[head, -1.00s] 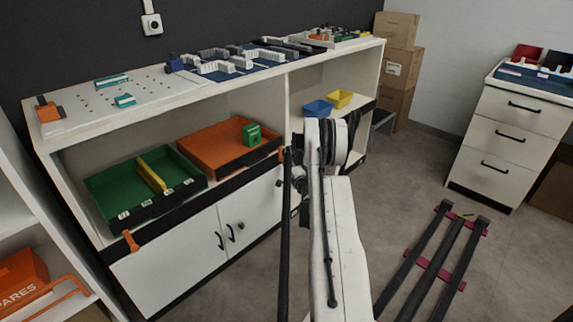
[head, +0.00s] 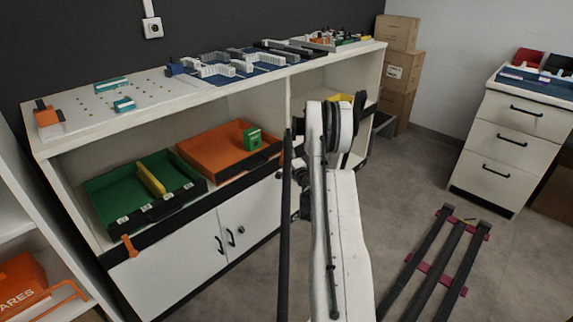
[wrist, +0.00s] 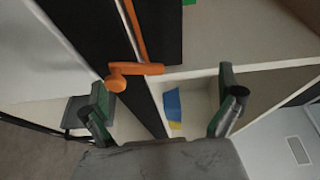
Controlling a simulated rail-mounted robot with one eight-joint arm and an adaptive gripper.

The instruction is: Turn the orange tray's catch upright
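The orange tray (head: 205,148) sits on the shelf right of the green tray, with a green block (head: 253,138) in it. In the wrist view I see a thin orange edge of the tray (wrist: 136,28) beside its black front (wrist: 160,35). The orange catch (wrist: 140,70) has a round knob at its left end, and its bar lies across the dark front edge of the shelf. My gripper (wrist: 163,100) is open and empty, its fingers spread on both sides below the catch in the picture, apart from it. My arm hides the gripper and this catch in the head view.
The green tray (head: 110,192) holds a yellow divider, and another orange catch (head: 129,246) hangs below it. Blue (wrist: 172,100) and yellow (wrist: 175,125) bins show between my fingers. Cabinet doors (head: 255,215) stand below. Cartons (head: 402,68) are stacked at the back.

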